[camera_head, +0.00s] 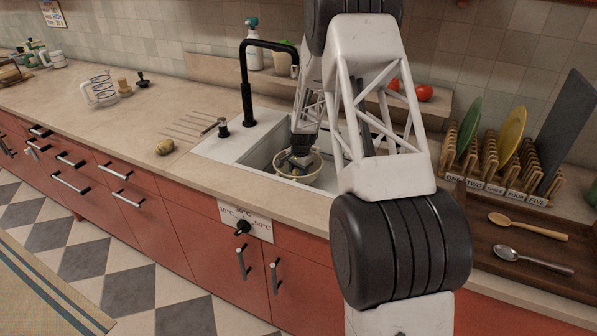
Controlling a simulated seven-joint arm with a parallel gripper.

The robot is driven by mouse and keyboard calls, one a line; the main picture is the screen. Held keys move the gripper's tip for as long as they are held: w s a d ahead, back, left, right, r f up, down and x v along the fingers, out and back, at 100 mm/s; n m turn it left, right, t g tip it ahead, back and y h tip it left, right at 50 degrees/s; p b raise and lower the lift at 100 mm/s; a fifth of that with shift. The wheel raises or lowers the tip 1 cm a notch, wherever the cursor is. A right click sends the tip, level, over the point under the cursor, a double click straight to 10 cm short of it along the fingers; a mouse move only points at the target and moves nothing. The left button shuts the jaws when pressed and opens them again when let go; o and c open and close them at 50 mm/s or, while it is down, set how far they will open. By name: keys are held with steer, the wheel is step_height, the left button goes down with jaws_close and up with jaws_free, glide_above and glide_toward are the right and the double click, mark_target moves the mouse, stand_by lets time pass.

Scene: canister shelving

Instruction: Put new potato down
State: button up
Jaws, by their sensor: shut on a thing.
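My gripper (297,162) reaches down into a pale round bowl (313,178) that stands in the sink. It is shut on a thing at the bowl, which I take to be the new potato. The held thing is small and mostly hidden by the gripper and the bowl's rim, so its shape does not show clearly.
The white sink (228,146) has a tall black faucet (246,80) at its back left. My arm hides the sink's right side. A plate rack (498,165) with upright plates stands at the right, behind a wooden spoon (528,227) and metal spoon (533,260). The left counter has free room.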

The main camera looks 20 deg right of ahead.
steer(key=shift+f, duration=0.15)
steer(key=o, duration=1)
steer(key=shift+c, duration=0.2)
step_height(320, 180, up, 12)
steer(key=shift+s+d+r, duration=0.2)
steer(key=shift+s+d, duration=0.1)
steer(key=shift+s, duration=0.05)
stand_by(0.4)
steer(key=shift+r, duration=0.1)
